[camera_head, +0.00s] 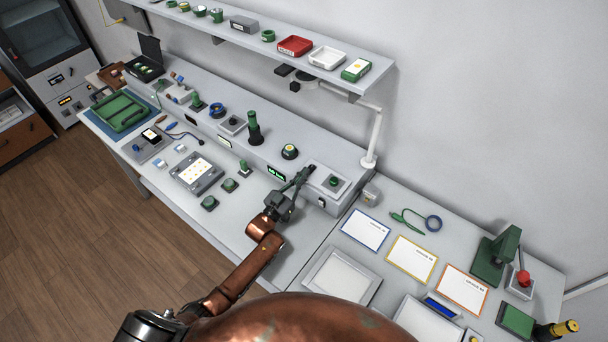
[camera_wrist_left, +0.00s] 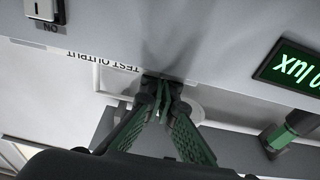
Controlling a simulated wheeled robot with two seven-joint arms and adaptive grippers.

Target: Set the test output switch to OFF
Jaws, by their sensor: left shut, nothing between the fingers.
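The test output switch (camera_wrist_left: 42,10) is a small plate with a dark slot and a light rocker, cut off by the top left edge of the left wrist view. An upside-down ON label is beside it, and an upside-down TEST OUTPUT label (camera_wrist_left: 103,62) is nearby. In the head view the switch (camera_head: 321,202) is a tiny pale patch on the front of the raised console. I cannot tell the switch's position. My left gripper (camera_head: 303,173) is shut and empty at the console, apart from the switch; its fingertips (camera_wrist_left: 162,86) meet in the wrist view. My right gripper is not in view.
A lit green display (camera_head: 276,171) is on the console front, left of my gripper. A square unit with a green knob (camera_head: 333,182) sits on top of the console. A lamp arm (camera_head: 375,135) stands to the right. The bench below the console front has free room.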

